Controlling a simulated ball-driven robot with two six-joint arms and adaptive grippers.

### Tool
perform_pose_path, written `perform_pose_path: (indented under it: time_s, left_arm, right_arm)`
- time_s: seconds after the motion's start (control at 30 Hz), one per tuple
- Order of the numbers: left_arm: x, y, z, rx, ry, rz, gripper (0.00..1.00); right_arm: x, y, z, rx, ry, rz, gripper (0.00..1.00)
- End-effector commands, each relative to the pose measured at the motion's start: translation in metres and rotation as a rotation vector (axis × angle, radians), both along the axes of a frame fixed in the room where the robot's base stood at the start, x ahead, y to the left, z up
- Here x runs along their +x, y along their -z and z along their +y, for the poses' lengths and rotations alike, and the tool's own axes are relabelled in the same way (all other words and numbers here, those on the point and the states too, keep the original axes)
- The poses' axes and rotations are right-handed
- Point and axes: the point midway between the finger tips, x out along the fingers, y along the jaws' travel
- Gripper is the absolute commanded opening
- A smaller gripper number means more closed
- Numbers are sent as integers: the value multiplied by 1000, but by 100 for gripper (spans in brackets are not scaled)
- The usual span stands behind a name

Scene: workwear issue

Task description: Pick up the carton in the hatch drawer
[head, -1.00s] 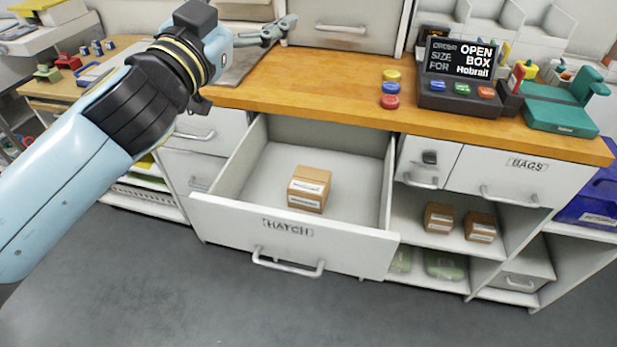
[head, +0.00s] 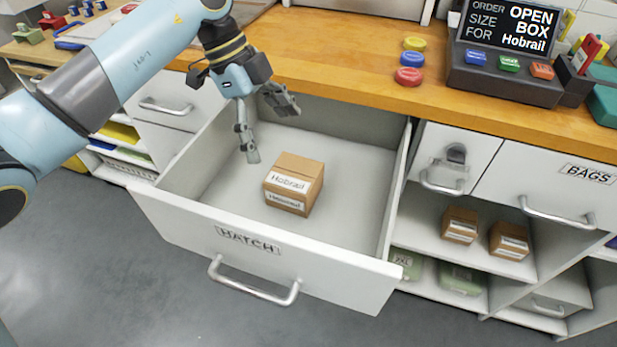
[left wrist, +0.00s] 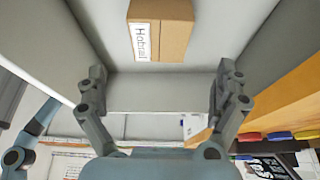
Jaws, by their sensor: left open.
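A brown carton (head: 294,183) with white "Hobrail" labels stands in the open drawer marked HATCH (head: 190,222), a little right of the drawer's middle. My left gripper (head: 268,130) points down over the back left of the drawer, open and empty, above and behind the carton. In the left wrist view the carton (left wrist: 160,28) shows at the top middle, beyond the open fingers (left wrist: 160,92) and apart from them. My right gripper is not in view.
The wooden counter (head: 350,60) runs behind the drawer, with coloured discs (head: 411,60) and an order screen (head: 508,27) on it. Two similar cartons (head: 460,224) sit on a shelf at right. The drawer's walls surround the carton, with free floor around it.

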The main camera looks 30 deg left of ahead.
Motion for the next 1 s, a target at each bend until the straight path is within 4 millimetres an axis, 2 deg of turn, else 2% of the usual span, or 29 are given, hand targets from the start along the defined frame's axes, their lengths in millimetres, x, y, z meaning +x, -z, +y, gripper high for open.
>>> perform_pose_path:
  time_s: [0.07, 0.23, 0.33, 0.47, 0.73, 1.0]
  left_arm:
    - [-1, 11, -2, 3, -4, 11, 100]
    - [1, 37, -14, 1, -3, 10, 100]
    - [3, 47, -18, 2, -2, 8, 100]
    - [3, 56, -22, 2, -3, 8, 100]
    - [7, 93, -37, 2, -2, 8, 100]
    - [8, 99, -39, 3, -1, 4, 100]
  right_arm:
    - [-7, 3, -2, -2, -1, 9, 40]
    - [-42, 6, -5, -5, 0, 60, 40]
    - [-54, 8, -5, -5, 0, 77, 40]
    - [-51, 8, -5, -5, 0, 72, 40]
    - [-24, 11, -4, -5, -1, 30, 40]
    - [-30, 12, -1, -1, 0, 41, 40]
